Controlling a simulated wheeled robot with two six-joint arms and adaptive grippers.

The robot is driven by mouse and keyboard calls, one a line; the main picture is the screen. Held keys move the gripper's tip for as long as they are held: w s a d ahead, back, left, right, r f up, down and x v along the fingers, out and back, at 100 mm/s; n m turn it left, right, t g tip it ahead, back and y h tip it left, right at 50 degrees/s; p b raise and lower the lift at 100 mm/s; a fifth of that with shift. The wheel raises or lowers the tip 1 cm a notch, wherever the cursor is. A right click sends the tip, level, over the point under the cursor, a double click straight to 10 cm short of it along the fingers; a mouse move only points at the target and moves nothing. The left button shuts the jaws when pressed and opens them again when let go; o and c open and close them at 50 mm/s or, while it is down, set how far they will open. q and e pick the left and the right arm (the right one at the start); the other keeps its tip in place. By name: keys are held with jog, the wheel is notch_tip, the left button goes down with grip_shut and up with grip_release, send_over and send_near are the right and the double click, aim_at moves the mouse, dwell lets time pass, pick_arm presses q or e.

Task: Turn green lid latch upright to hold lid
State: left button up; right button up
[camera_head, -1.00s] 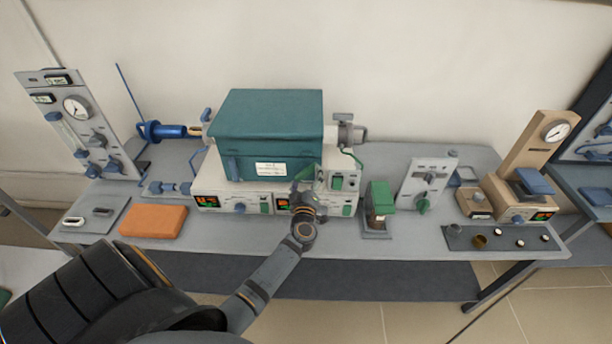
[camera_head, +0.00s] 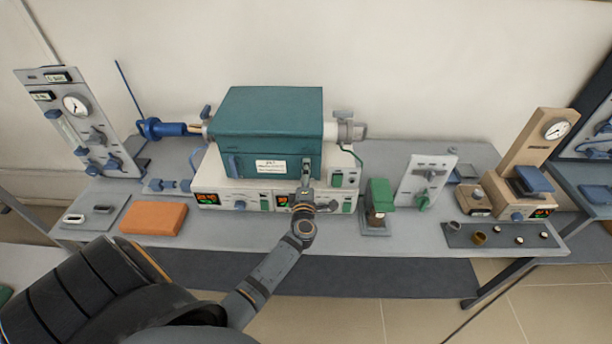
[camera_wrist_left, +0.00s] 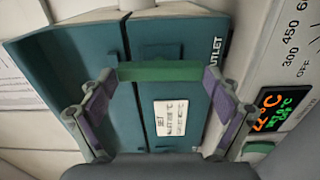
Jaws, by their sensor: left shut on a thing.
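The teal furnace box (camera_head: 246,157) with its lid (camera_head: 270,108) stands on the white control unit at the middle of the bench. The green lid latch (camera_head: 306,170) is at the right of its front, close to upright. In the left wrist view, turned sideways, the latch (camera_wrist_left: 160,72) is a straight green bar across the lid seam. My left gripper (camera_head: 306,186) is at the latch, shut on it, with a finger at each end of the bar in the wrist view (camera_wrist_left: 163,82). The gripper hides part of the latch in the head view. My right gripper is not in view.
Control knobs and lit displays (camera_head: 283,200) lie just below my left gripper. A green-topped device (camera_head: 379,196) stands to its right. An orange block (camera_head: 153,218) lies at the left. The bench front between block and device is mostly clear.

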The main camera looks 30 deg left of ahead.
pick_arm(q)
jog(key=shift+n, duration=0.3)
jog(key=o, duration=0.9)
jog(key=shift+s, duration=0.1)
jog(key=v, duration=1.2)
jog(key=shift+a, duration=0.1)
